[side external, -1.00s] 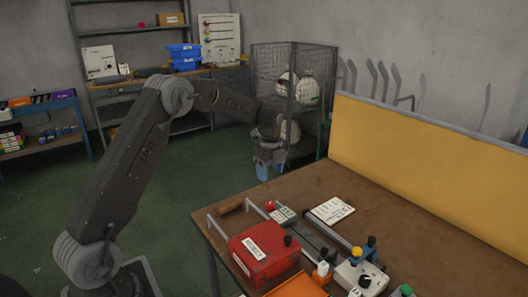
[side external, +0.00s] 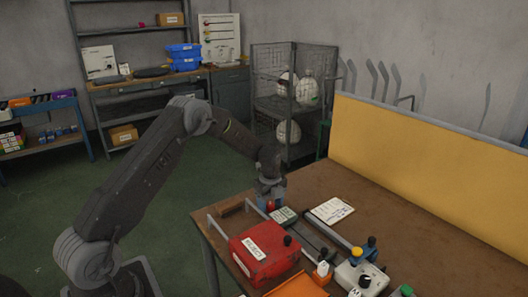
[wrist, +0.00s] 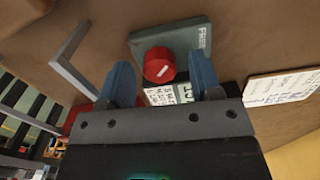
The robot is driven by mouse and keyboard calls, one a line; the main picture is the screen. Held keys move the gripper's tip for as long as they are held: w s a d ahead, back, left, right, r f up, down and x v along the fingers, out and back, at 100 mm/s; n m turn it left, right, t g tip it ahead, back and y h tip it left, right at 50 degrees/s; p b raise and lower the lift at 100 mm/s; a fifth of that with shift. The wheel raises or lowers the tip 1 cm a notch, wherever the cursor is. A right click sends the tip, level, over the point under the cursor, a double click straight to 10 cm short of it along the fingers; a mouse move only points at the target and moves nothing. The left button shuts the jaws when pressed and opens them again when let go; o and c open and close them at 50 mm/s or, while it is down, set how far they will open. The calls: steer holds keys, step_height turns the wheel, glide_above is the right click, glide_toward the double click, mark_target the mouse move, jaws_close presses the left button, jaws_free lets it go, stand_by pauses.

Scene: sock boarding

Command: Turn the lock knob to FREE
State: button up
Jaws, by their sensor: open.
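The lock knob (wrist: 157,64) is red and round, with a short white mark slanting across its top. It sits on a grey-green plate (wrist: 186,36) with the word FREE at its right end in the wrist view. In the side view the knob (side external: 270,205) and plate (side external: 286,214) are at the far left part of the bench. My gripper (wrist: 163,80) is open, its blue fingers apart on either side of the knob as the wrist camera sees it. In the side view my gripper (side external: 271,197) is just above or behind the knob; I cannot tell whether they touch.
A red box (side external: 264,255) stands in front of the knob on the brown bench (side external: 405,240). A metal rail bracket (wrist: 72,58) is left of the plate in the wrist view. A white card (side external: 332,210) lies to the right. A yellow panel (side external: 430,170) edges the bench.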

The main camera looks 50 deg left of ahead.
mark_target(270, 204)
steer(key=shift+m, duration=0.7)
steer(key=shift+r+m, duration=0.35)
steer(key=shift+m, duration=0.05)
step_height(270, 204, up, 13)
steer(key=n, duration=0.5)
step_height(270, 204, down, 13)
steer(key=shift+s+f, duration=0.1)
steer(key=shift+f+m, duration=0.35)
steer(key=shift+m, duration=0.05)
steer(key=shift+r+m, duration=0.1)
steer(key=shift+m, duration=1.1)
step_height(270, 204, up, 14)
steer(key=s+d+r+n+t, duration=0.2)
steer(key=s+d+r+n, duration=0.7)
steer(key=r, duration=0.3)
steer(key=shift+s+d+r, duration=0.15)
steer(key=shift+s+d, duration=0.15)
steer(key=shift+d, duration=0.25)
